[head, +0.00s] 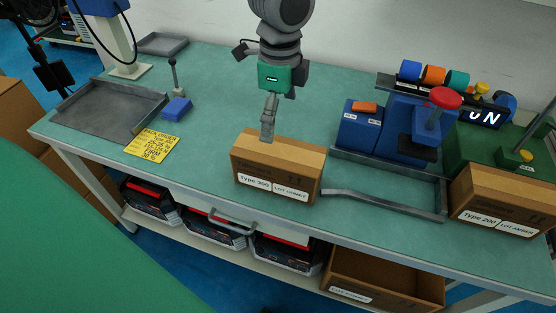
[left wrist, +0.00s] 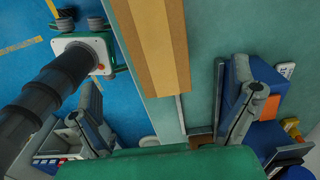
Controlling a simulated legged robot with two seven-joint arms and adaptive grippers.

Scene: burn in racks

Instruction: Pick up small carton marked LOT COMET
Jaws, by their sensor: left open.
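The small carton (head: 272,182) whose labels read Type 300 and LOT COMET stands on the green bench top near its front edge. It is brown with a lighter tape strip along its top. My left gripper (head: 268,132) points down over the carton's rear part in the head view, its fingers seen edge-on. In the left wrist view the gripper (left wrist: 170,85) is open, its fingers spread wide, with the carton (left wrist: 150,40) in the gap between them toward the top. Whether a finger touches the carton is unclear. My right gripper is not seen.
A Type 200 LOT AMBER carton (head: 505,205) stands at the right. A blue fixture (head: 360,132) and an empty metal frame (head: 385,200) sit right of the COMET carton.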

